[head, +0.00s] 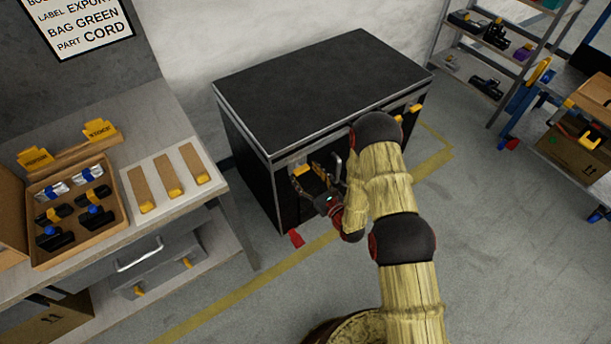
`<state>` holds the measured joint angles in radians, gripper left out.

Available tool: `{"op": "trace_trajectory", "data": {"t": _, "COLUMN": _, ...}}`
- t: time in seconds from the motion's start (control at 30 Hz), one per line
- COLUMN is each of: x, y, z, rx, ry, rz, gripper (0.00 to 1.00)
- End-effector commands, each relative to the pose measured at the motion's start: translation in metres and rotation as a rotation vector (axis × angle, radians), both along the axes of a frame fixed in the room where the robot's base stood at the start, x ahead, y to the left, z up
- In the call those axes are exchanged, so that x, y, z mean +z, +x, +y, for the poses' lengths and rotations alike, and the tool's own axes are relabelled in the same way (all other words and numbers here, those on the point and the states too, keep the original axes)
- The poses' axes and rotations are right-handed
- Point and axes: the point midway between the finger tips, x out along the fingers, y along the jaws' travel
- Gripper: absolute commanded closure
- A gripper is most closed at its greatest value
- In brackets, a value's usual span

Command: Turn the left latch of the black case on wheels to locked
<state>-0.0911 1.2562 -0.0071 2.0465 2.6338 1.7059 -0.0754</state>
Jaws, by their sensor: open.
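The black case (320,75) stands on the floor in the middle of the head view, with a flat dark lid and metal edges. A yellow piece that looks like its left latch (300,170) shows on the front face, just under the lid edge. My gripper (307,177) is open at the front face, with its fingers around or just in front of this yellow piece. I cannot tell whether they touch it, and the fingers partly hide the latch, so its angle is unclear. A second yellow latch (416,108) is at the right of the front, partly behind my arm.
A workbench (202,128) with a cardboard tray (35,192) and a white board (128,176) stands at left. Shelves (457,40) and a cart with a cardboard box (572,160) are at right. A red piece (296,238) sits low at the case's front. Floor in front is clear.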

Motion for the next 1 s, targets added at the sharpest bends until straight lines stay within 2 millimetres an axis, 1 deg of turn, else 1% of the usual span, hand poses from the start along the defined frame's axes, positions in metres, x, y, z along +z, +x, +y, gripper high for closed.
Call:
{"op": "trace_trajectory", "data": {"t": 0.27, "x": 0.0005, "y": 0.0012, "z": 0.0009, "rx": 0.0, "ry": 0.0, "rz": 0.0, "gripper": 0.34}}
{"op": "trace_trajectory", "data": {"t": 1.0, "x": 0.0004, "y": 0.001, "z": 0.0009, "rx": 0.001, "ry": 0.0, "rz": 0.0, "gripper": 0.76}}
